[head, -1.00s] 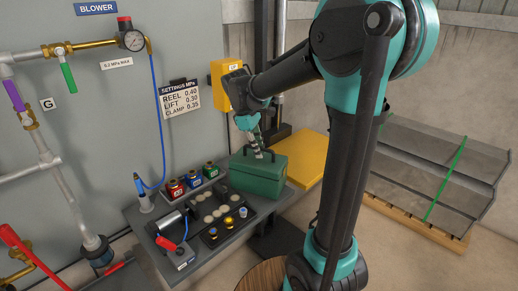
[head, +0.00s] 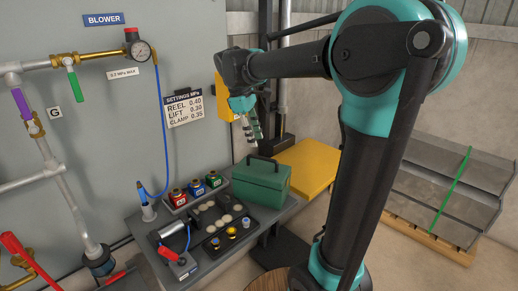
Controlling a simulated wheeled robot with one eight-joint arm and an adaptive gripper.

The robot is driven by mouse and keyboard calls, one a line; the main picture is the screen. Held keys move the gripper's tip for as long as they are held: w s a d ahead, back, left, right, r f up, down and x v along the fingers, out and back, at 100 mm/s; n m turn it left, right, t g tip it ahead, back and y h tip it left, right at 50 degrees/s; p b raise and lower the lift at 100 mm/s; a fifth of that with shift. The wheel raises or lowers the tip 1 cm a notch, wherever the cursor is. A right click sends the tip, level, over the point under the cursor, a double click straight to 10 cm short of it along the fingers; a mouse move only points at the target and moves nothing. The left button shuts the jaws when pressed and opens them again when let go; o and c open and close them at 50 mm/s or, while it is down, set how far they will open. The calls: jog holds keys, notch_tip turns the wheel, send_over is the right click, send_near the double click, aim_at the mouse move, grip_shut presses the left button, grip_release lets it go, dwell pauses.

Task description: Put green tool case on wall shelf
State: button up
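The green tool case (head: 261,183) stands upright on the back right of the grey wall shelf (head: 283,216), with its dark handle on top. My gripper (head: 253,140) hangs just above the case and points down. It is clear of the handle and holds nothing. Its fingers look parted, though they are small in the head view. The far underside of the case is hidden.
Red, blue and green cans (head: 197,188) sit in a rack left of the case. A dark tray with round discs (head: 218,217) lies in front. A yellow platform (head: 308,166) is at the right. A blue hose (head: 163,130) hangs at the left.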

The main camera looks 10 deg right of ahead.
jog(key=shift+v, duration=1.25)
